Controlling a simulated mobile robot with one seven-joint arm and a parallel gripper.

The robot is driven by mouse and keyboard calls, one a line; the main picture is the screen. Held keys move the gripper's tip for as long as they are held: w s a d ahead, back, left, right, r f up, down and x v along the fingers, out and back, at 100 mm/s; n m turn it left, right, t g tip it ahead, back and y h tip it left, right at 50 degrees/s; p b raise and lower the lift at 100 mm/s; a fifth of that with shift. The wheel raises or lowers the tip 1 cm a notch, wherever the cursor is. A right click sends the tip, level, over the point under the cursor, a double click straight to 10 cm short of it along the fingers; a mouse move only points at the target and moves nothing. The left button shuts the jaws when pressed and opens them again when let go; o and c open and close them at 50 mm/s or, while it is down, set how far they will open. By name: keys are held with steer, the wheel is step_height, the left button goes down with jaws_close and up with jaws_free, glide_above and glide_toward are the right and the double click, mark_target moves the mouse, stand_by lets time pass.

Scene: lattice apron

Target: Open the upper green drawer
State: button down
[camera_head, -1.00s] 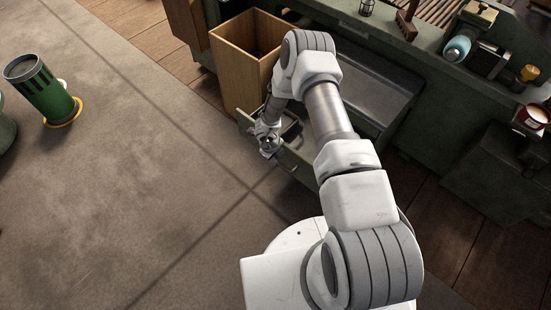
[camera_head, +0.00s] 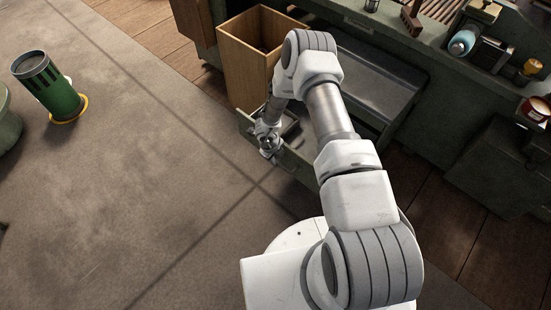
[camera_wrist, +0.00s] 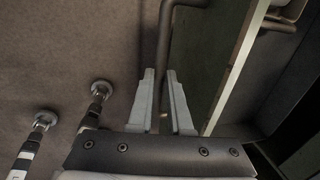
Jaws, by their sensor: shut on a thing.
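The green drawer (camera_head: 297,167) stands pulled out from the green bench, and part of its inside shows in the head view. My arm hides much of it. In the wrist view the drawer front (camera_wrist: 205,60) runs beside my fingers, with its pale top edge (camera_wrist: 238,65) and the dark drawer inside to the right. A dark bar handle (camera_wrist: 166,40) runs down between the fingers of my gripper (camera_wrist: 163,85). My gripper is shut on this handle; it also shows at the drawer front in the head view (camera_head: 267,150).
A tall open wooden bin (camera_head: 251,78) stands just behind the drawer. The grey floor (camera_head: 160,180) left of the drawer is clear.

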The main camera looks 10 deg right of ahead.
steer(key=c, duration=0.8)
jaws_free()
steer(key=shift+c, duration=0.2)
step_height(320, 180, up, 17)
steer(key=s+a+p, duration=0.2)
steer(key=p, duration=0.3)
steer(key=shift+a, duration=0.3)
